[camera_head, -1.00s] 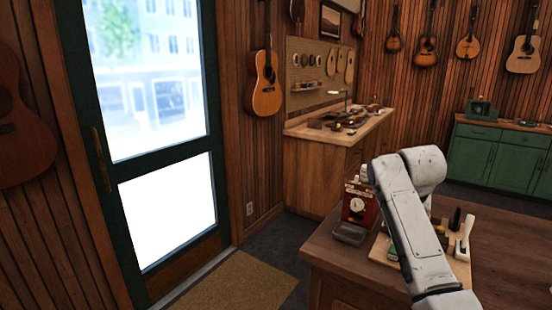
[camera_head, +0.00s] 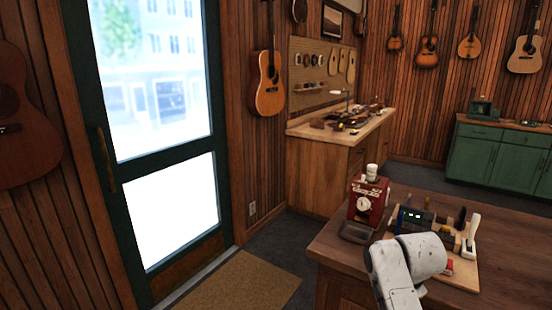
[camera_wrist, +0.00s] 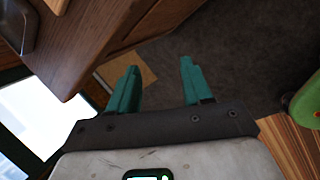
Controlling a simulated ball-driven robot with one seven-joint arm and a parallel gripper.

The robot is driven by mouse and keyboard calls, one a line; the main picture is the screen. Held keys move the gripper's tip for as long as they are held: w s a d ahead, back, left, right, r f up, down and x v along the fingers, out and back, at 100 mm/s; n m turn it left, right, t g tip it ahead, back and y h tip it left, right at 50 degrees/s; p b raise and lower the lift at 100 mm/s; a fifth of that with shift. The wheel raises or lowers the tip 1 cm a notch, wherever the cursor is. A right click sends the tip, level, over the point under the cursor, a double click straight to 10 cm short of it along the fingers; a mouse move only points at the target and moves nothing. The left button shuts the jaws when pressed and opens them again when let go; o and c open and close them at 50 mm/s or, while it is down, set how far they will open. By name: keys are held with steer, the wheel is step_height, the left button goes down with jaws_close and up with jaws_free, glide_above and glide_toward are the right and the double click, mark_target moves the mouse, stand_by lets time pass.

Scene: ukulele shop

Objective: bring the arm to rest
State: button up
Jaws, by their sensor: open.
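My arm shows in the head view as white links at the lower right, in front of the near edge of the wooden table (camera_head: 335,247). The gripper itself is out of sight in the head view. In the wrist view my gripper (camera_wrist: 160,80) has two teal fingers spread wide apart with nothing between them. Below the fingers lie dark floor (camera_wrist: 220,50) and a tan mat (camera_wrist: 135,70). The table's wooden side (camera_wrist: 85,40) is at the upper left of the wrist view, beside the fingers.
On the table stand a red device (camera_head: 367,203) with a dial and a wooden board (camera_head: 462,265) holding several tools. The door (camera_head: 150,225) is at the left, with a doormat (camera_head: 235,283) before it. A green rounded object (camera_wrist: 307,105) is at the wrist view's right edge.

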steer(key=s+a+f+m+g, duration=0.1)
steer(key=s+f+m, duration=0.45)
steer(key=s, duration=0.45)
steer(key=s+a+f+m+g, duration=0.1)
steer(key=s+f+m, duration=0.4)
steer(key=s+f, duration=0.3)
steer(key=s+d+m+g, duration=0.1)
steer(key=s+m, duration=1.1)
steer(key=s, duration=1.3)
steer(key=shift+s+d+m+y, duration=0.15)
steer(key=shift+m+y, duration=0.15)
steer(key=shift+m, duration=0.05)
